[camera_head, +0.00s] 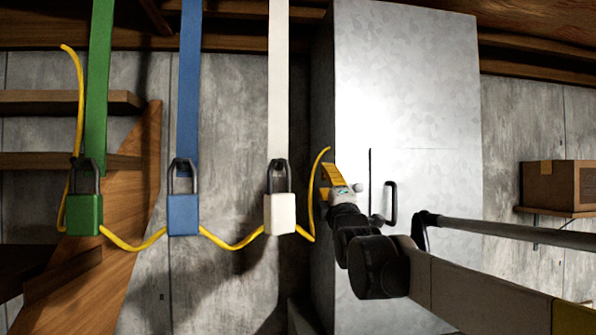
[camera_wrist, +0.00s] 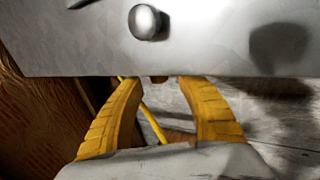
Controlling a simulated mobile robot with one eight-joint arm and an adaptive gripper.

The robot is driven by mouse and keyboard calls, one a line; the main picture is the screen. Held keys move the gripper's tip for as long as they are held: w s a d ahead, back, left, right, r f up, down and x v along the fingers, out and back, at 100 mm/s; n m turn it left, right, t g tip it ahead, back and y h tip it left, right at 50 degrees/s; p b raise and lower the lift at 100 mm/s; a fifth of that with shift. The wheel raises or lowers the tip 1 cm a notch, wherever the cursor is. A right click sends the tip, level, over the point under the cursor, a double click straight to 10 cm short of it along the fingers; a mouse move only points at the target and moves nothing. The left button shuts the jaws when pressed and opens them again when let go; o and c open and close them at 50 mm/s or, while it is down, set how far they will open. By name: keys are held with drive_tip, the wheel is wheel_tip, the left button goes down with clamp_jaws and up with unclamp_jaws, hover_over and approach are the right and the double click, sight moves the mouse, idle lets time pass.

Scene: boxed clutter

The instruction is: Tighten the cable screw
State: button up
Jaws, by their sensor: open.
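The yellow cable (camera_head: 232,247) runs through or behind the padlocks, and its right end rises beside my gripper (camera_head: 330,174). It shows thinly between the fingers in the wrist view (camera_wrist: 152,122). My gripper (camera_wrist: 159,84) is open, with its two yellow fingers apart and nothing visibly held. Its tips are at the lower edge of a grey metal surface in the wrist view. I cannot tell which part is the cable screw.
A green padlock (camera_head: 84,214), a blue padlock (camera_head: 183,215) and a white padlock (camera_head: 280,213) hang on straps at the left. A tall grey cabinet (camera_head: 410,90) with a dark handle (camera_head: 391,203) stands behind my arm. A cardboard box (camera_head: 556,184) sits on a right shelf.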

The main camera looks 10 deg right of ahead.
sight(324, 178)
drive_tip(key=shift+p+x, duration=0.3)
drive_tip(key=shift+x, duration=1.25)
clamp_jaws()
